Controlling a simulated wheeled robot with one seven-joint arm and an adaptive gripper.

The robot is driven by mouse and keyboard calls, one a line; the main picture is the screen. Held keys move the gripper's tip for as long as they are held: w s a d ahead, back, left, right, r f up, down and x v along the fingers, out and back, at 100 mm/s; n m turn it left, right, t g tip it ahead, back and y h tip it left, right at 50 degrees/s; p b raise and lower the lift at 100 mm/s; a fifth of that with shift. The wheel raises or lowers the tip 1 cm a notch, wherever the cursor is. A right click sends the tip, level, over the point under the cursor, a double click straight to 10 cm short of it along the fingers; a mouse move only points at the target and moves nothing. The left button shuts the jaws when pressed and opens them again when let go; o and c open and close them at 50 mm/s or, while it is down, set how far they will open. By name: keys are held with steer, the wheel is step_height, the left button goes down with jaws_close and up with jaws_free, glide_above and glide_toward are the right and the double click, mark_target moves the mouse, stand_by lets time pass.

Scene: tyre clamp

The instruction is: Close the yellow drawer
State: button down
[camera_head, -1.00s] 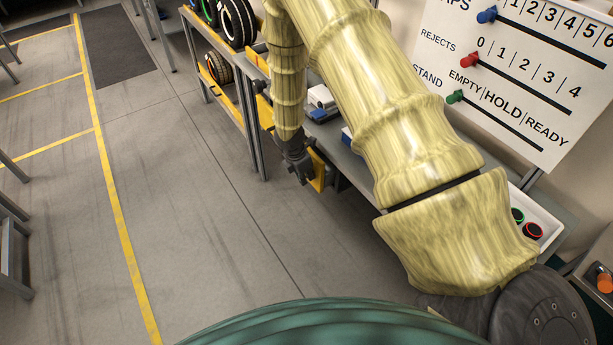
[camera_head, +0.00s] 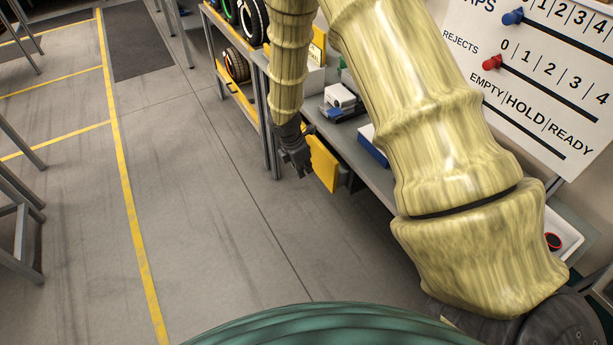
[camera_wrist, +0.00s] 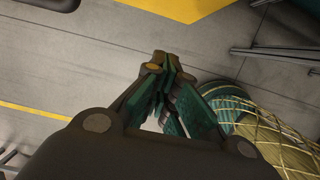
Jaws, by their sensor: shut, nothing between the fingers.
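The yellow drawer (camera_head: 323,165) stands out from under the front edge of the grey bench, with a bit of its dark side showing behind the yellow front. My gripper (camera_head: 301,172) is low beside the drawer, to the left of its front on the floor side. In the wrist view my gripper's fingers (camera_wrist: 165,68) are together and empty. A yellow surface (camera_wrist: 185,6), likely the drawer, shows at the top edge there, apart from the fingertips. In the head view I cannot tell whether my gripper touches the drawer.
The grey bench (camera_head: 365,170) carries a white device (camera_head: 340,97) and a blue item (camera_head: 372,143). A rack with tyres (camera_head: 237,65) stands behind my arm. A white board (camera_head: 545,75) with pegs is at the right.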

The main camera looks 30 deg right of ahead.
steer(key=v, duration=0.3)
steer(key=shift+s, duration=0.1)
steer(key=shift+a, duration=0.1)
steer(key=shift+w+a+f+h+p, duration=0.1)
steer(key=shift+w+a+h+p, duration=0.1)
steer(key=shift+a+h, duration=0.2)
steer(key=shift+w+a+f+h+p, duration=0.1)
steer(key=shift+a+h+p, duration=0.05)
steer(key=shift+a+h, duration=0.25)
steer(key=d+f+p, duration=0.5)
steer(key=d+f, duration=0.2)
steer(key=f, duration=0.2)
steer(key=shift+w+d+f, duration=0.15)
steer(key=shift+d, duration=0.15)
stand_by(0.5)
